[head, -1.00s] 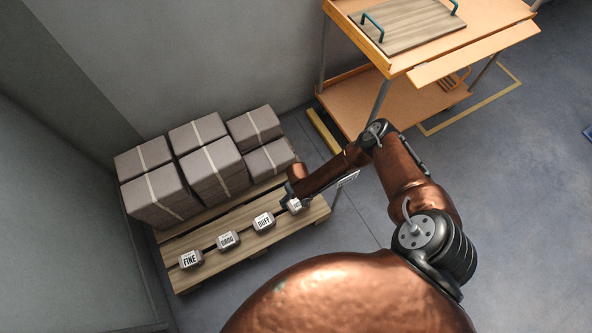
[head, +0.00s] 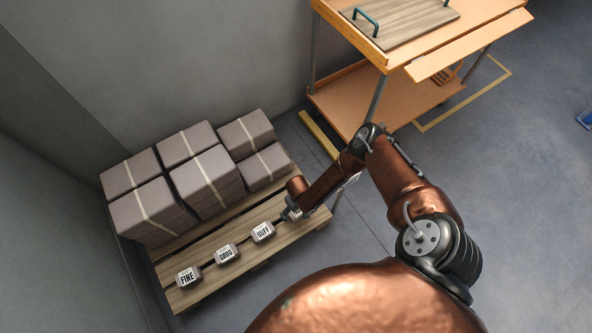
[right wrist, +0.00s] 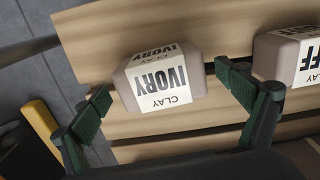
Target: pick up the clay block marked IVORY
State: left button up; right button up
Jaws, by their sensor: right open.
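The clay block marked IVORY (right wrist: 160,84) is a grey-brown block with a white label, lying on the wooden pallet (right wrist: 215,25) in the right wrist view. My right gripper (right wrist: 164,90) is open, with one green-padded finger on each side of the block. The left finger looks close to the block's side; I cannot tell whether either finger touches it. In the head view my right gripper (head: 291,213) is at the right end of the block row and hides the IVORY block. My left gripper is not in view.
The DUFF block (head: 263,232) is beside my right gripper, then another labelled block (head: 227,254) and the FINE block (head: 188,276). Strapped grey stacks (head: 205,180) stand behind on the pallet. An orange cart (head: 390,62) stands at the back right. Open floor lies right.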

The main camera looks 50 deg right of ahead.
jog(key=shift+c, duration=0.5)
jog(key=c, duration=1.8)
